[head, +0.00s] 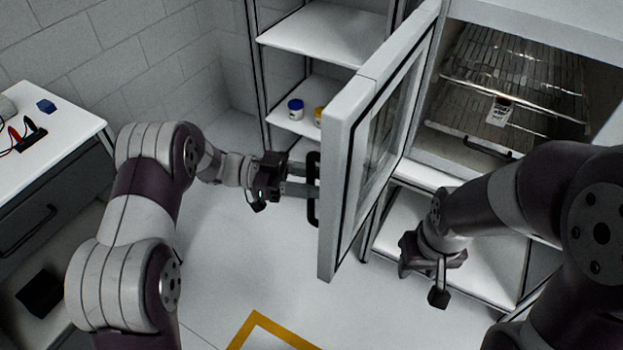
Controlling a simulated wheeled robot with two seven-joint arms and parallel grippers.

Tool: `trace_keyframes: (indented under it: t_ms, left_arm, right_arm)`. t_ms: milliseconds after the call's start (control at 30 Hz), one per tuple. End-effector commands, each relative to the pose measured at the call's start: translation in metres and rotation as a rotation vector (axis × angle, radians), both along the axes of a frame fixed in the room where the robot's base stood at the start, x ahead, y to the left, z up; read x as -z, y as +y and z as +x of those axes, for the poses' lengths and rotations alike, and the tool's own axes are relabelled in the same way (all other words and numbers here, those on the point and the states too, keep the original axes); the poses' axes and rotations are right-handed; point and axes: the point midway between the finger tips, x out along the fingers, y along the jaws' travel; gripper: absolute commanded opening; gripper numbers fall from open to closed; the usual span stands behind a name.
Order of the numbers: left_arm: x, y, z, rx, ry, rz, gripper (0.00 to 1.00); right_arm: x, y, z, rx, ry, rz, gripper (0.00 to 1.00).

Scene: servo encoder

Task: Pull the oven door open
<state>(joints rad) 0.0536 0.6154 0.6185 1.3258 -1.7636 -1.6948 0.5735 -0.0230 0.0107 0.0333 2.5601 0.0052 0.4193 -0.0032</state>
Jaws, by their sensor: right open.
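The oven door (340,190) is a white panel with a dark seal and a window. It stands swung wide open, away from the oven (510,90), whose inside with wire racks shows at the upper right. A black handle (313,212) is on the door's outer face. My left gripper (303,182) is at this handle, its fingers reaching to it; the picture does not show clearly whether they are closed around it. My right gripper (438,284) is open and empty, to the right of the door and below the oven opening, apart from both.
A shelf unit (325,38) with a blue-lidded jar (295,108) and a yellow-lidded jar (318,116) stands behind the door. A bench (70,130) with small parts is at the left. A small labelled item (500,112) sits on the oven rack. The floor between is clear.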

Motion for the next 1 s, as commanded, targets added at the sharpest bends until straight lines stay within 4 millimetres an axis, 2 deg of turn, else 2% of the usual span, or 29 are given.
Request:
trace_keyframes:
  t_ms: [300, 367, 700, 833, 1000]
  left_arm:
    - [0.0, 0.006, 0.002, -0.003, -0.003, -0.001, 0.4]
    - [0.002, 0.015, 0.004, -0.005, -0.003, -0.001, 0.4]
    - [0.003, 0.102, 0.018, -0.004, -0.003, -0.001, 0.4]
    - [0.001, 0.12, 0.021, -0.002, -0.002, -0.001, 0.4]
    - [0.0, 0.126, 0.022, -0.001, -0.001, 0.0, 0.4]
  right_arm:
    - [0.002, 0.0, 0.0, 0.0, 0.0, 0.0, 0.43]
    - [0.005, 0.0, 0.0, 0.0, 0.0, 0.0, 0.43]
    - [0.024, 0.0, 0.0, 0.0, 0.0, 0.0, 0.43]
    - [0.026, 0.0, 0.0, 0.0, 0.0, 0.0, 0.43]
    - [0.026, 0.0, 0.0, 0.0, 0.0, 0.0, 0.43]
